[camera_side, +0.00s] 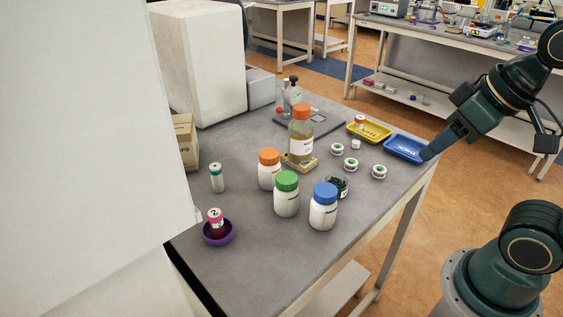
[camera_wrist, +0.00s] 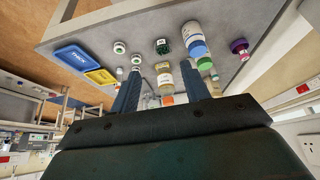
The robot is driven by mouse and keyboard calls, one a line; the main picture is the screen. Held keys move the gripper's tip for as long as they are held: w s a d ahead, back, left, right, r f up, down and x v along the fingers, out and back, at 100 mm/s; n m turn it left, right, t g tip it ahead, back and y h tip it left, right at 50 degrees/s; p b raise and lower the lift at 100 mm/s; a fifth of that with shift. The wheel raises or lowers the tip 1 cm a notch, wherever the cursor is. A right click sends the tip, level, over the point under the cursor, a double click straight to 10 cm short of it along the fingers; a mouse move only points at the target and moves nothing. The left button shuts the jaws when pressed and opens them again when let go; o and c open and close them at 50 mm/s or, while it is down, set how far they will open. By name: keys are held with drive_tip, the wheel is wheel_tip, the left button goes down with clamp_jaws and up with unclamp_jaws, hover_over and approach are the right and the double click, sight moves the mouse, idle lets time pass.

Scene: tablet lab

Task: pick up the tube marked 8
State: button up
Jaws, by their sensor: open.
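I cannot read an 8 on any tube. A tube with a pink cap (camera_side: 215,215) stands in a purple bowl (camera_side: 219,236) at the front left; its mark looks like a 2 or a question mark. A small red-capped tube (camera_side: 360,122) is at the yellow tray (camera_side: 378,131). My gripper (camera_side: 428,154) is at the bench's right end, by the blue tray (camera_side: 404,151). In the wrist view my gripper (camera_wrist: 162,78) has its fingers apart with nothing held between them.
White bottles with orange (camera_side: 268,176), green (camera_side: 286,200) and blue (camera_side: 323,212) lids stand mid-bench. A dark green dish (camera_side: 337,187) and several small white round pieces (camera_side: 379,172) lie to the right.

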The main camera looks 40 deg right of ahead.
drive_tip(key=shift+o, duration=0.6)
drive_tip(key=w+d+r+m+g, duration=0.1)
drive_tip(key=w+d+r+m, duration=0.2)
drive_tip(key=w, duration=0.4)
drive_tip(key=w+d+m+g, duration=0.2)
drive_tip(key=w+d+m, duration=0.2)
drive_tip(key=w, duration=0.4)
drive_tip(key=w+d+f+m, duration=0.2)
drive_tip(key=w+d, duration=0.1)
drive_tip(key=d, duration=0.1)
drive_tip(key=w+d+f+m+g, duration=0.1)
drive_tip(key=w+d+f+m, duration=0.1)
drive_tip(key=w+d+f, duration=0.1)
drive_tip(key=w+d+f+m+g, duration=0.1)
drive_tip(key=w+d+f+m, duration=0.1)
drive_tip(key=w+d, duration=0.3)
drive_tip(key=shift+w+d+f, duration=0.2)
drive_tip(key=shift+d+f, duration=0.15)
drive_tip(key=shift+w+d+f+m+g, duration=0.2)
drive_tip(key=shift+d+f+m+g, duration=0.1)
drive_tip(key=shift+d+f, duration=0.1)
drive_tip(key=shift+f, duration=0.1)
